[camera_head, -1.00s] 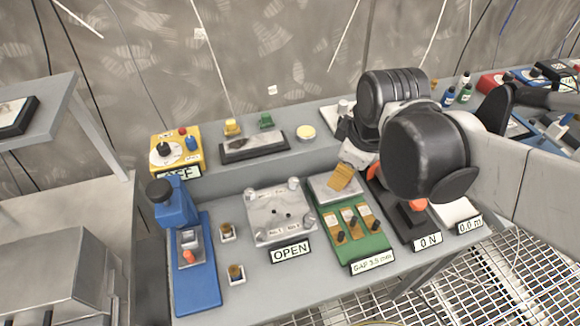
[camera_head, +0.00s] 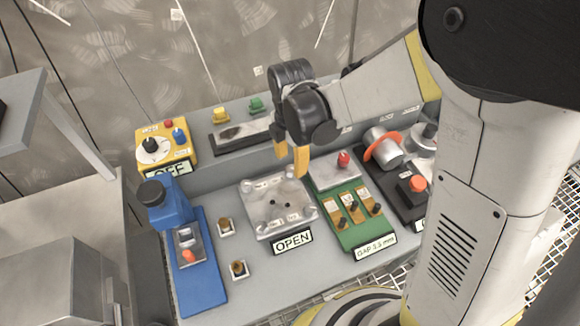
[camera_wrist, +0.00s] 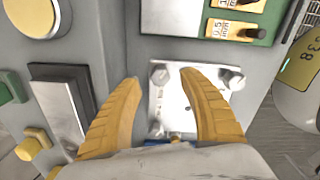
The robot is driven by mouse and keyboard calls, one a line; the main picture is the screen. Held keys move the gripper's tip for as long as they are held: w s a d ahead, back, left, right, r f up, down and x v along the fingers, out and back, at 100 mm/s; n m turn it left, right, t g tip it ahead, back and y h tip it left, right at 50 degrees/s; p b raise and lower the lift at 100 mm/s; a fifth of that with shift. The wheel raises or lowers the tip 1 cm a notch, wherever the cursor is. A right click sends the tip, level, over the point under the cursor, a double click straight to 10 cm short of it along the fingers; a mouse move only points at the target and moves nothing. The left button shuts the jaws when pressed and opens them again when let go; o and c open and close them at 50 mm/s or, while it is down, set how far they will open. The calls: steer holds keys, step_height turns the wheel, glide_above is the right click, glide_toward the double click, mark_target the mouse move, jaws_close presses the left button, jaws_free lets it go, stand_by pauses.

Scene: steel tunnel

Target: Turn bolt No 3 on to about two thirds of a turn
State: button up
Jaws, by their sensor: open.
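A pale metal plate (camera_head: 277,208) with bolts at its corners lies on the bench behind a sign reading OPEN (camera_head: 292,242). Its small labels are too blurred to tell which bolt is No 3. My gripper (camera_head: 290,158) is open and empty, its yellow fingers pointing down over the plate's back right corner. In the wrist view the plate (camera_wrist: 188,112) shows between the fingers. The back right bolt (camera_wrist: 160,75) appears between the fingertips (camera_wrist: 160,81), apart from both. The front right bolt (camera_wrist: 236,81) lies right of them. The fingertips' height above the bolt is hard to judge.
Left are two small blocks and a blue press (camera_head: 190,245). A yellow control box (camera_head: 165,147) reading OFF and a dark tray (camera_head: 240,135) stand behind. My arm hides the right side.

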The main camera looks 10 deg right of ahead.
mark_target(291, 168)
step_height(291, 168, down, 3)
steer(key=shift+f+b, duration=0.15)
steer(key=shift+b, duration=0.3)
steer(key=shift+c, duration=0.6)
jaws_close()
